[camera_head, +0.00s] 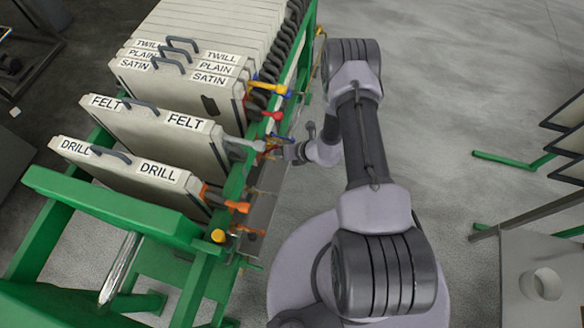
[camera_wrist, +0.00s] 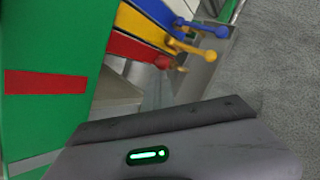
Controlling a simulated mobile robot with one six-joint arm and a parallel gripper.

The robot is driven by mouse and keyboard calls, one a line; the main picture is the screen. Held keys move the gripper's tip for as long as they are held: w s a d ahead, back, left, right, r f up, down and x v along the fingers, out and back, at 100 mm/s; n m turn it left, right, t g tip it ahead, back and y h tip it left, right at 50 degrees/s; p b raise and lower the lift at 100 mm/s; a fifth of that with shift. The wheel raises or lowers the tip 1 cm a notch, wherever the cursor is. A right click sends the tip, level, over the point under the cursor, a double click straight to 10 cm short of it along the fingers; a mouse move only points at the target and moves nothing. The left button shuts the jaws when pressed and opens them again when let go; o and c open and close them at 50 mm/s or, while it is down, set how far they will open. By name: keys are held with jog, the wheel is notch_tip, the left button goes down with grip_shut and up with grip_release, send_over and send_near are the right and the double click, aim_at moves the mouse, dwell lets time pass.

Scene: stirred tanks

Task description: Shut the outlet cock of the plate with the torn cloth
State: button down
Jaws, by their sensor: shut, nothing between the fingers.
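The SATIN plate (camera_head: 178,92) has a dark ragged hole in its near face, so its cloth looks torn. At its right edge sits a red cock (camera_head: 265,113), with yellow and blue cocks (camera_head: 268,87) beyond it. The wrist view shows a red cock (camera_wrist: 160,61), a yellow cock (camera_wrist: 205,54) and a blue cock (camera_wrist: 215,30) on matching coloured strips. My gripper (camera_head: 290,153) is low at the right side of the press, beside the FELT plate's grey cock (camera_head: 243,145). It is shut and empty. Its fingertips are unclear; which cock it faces is hard to tell.
The FELT plate (camera_head: 140,117) and DRILL plate (camera_head: 125,172), the latter with an orange cock (camera_head: 232,204), stand nearer. Dark racks (camera_head: 570,120) stand at right. Grey floor (camera_head: 460,90) is clear between.

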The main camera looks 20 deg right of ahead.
jog(key=shift+w+a+r, duration=0.1)
jog(key=shift+w+r, duration=0.25)
dwell(0.3)
